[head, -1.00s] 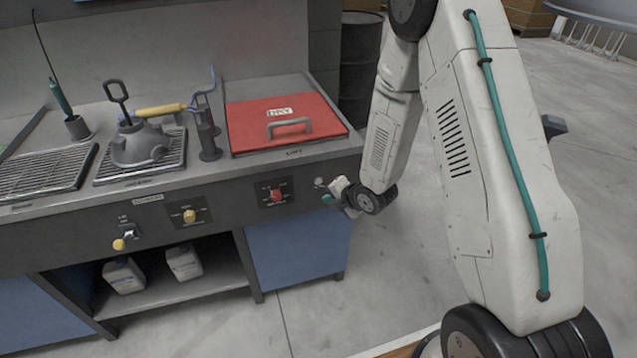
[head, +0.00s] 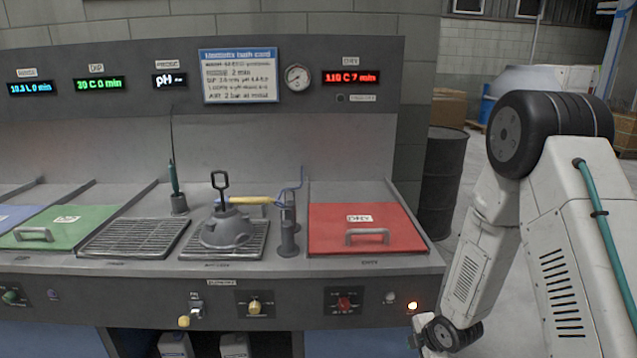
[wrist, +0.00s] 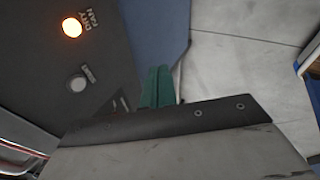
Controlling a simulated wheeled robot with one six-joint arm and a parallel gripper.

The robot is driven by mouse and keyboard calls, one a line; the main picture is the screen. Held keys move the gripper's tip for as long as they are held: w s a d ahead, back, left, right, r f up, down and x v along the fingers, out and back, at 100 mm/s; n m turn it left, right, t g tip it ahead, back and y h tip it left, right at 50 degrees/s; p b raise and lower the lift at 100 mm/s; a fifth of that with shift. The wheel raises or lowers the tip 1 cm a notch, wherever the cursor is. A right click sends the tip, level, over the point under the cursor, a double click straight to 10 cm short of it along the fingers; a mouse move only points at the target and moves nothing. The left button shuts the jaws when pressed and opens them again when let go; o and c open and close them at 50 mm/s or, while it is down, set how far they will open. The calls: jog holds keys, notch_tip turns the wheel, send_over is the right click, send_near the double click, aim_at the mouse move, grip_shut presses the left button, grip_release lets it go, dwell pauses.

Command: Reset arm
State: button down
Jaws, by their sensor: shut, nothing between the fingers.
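My arm comes in from the right in the head view, and my gripper sits low beside the right end of the counter's front panel (head: 300,315). In the wrist view my gripper (wrist: 157,88) shows as two green fingers, shut together with nothing between them. They are apart from the panel's buttons. An orange lit button (wrist: 72,27), labelled with what looks like "DRY FAN", glows at upper left there. It also shows in the head view (head: 412,306), just above my wrist. A pale unlit button (wrist: 77,83) is near it.
A red lid (head: 365,238) with a handle is closed on the counter. A grey hood-shaped piece (head: 228,230) stands on a grate to its left. A dark drum (head: 443,180) stands behind my arm. Several displays are lit on the back panel; the right one (head: 351,77) is red.

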jog(key=s+d+r+m+g+h, duration=0.2)
jog(key=s+r+m+g, duration=0.1)
jog(key=s+r+m, duration=0.4)
jog(key=s+d+r+m+g+h, duration=0.1)
jog(key=s+d+r+m+g, duration=0.2)
jog(key=s+r+m, duration=0.45)
jog(key=s+a+r+m, duration=0.2)
jog(key=s+r, duration=0.6)
jog(key=r, duration=0.4)
jog(key=s+a+r+m+t+y, duration=0.1)
jog(key=s+a+r+m, duration=0.2)
jog(key=s+r, duration=0.5)
notch_tip(320, 180, up, 4)
jog(key=shift+s+r+m, duration=0.25)
jog(key=shift+s+m, duration=0.1)
jog(key=shift+s, duration=0.05)
